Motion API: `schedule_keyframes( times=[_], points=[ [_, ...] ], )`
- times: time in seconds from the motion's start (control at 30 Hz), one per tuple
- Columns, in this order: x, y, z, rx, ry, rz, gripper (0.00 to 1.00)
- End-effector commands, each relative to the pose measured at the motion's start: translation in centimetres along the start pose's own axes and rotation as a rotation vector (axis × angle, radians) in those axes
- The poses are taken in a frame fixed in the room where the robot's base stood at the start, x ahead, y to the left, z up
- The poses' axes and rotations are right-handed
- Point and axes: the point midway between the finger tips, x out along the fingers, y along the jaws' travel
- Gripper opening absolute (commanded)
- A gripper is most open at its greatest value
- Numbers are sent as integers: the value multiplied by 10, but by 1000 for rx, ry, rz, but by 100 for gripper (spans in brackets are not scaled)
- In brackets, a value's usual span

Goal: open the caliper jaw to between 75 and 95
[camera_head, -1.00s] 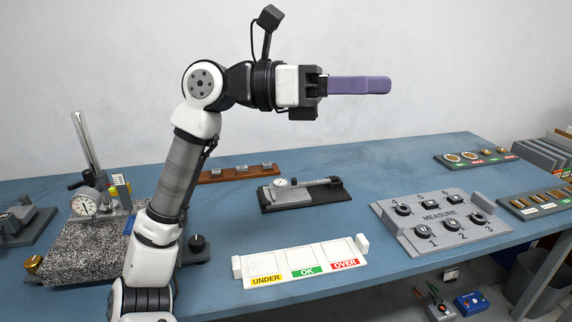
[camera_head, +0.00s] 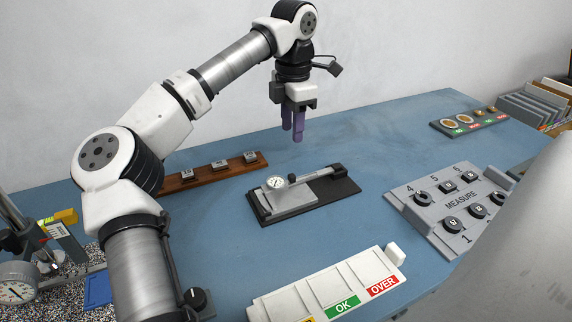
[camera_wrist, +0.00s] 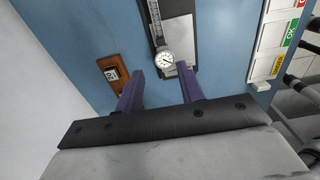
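The dial caliper (camera_head: 292,190) lies on a black base (camera_head: 345,188) near the middle of the blue bench. Its round white dial sits at the left end and its grey beam runs right to a dark block (camera_head: 334,171). The dial also shows in the wrist view (camera_wrist: 166,58), with the beam going up the picture. My gripper (camera_head: 293,136) points down above the bench, behind the caliper in the head view and apart from it. Its two purple fingers (camera_wrist: 160,88) are spread with nothing between them. The jaw reading is too small to read.
A brown rack (camera_head: 215,170) with small blocks stands behind left. A white UNDER/OK/OVER tray (camera_head: 310,298) lies in front. A grey MEASURE block (camera_head: 435,205) stands right. A dial gauge (camera_head: 16,284) and granite plate are at left. Bench around the caliper is clear.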

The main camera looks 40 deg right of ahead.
Motion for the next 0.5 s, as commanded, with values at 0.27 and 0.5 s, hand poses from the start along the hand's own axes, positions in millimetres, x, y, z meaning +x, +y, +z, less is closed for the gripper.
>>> schedule_keyframes(
  times=[0.27,0.5],
  points=[
    [57,-1,0,2,-3,-6,38],
    [102,-2,0,1,-5,-5,38]
  ],
)
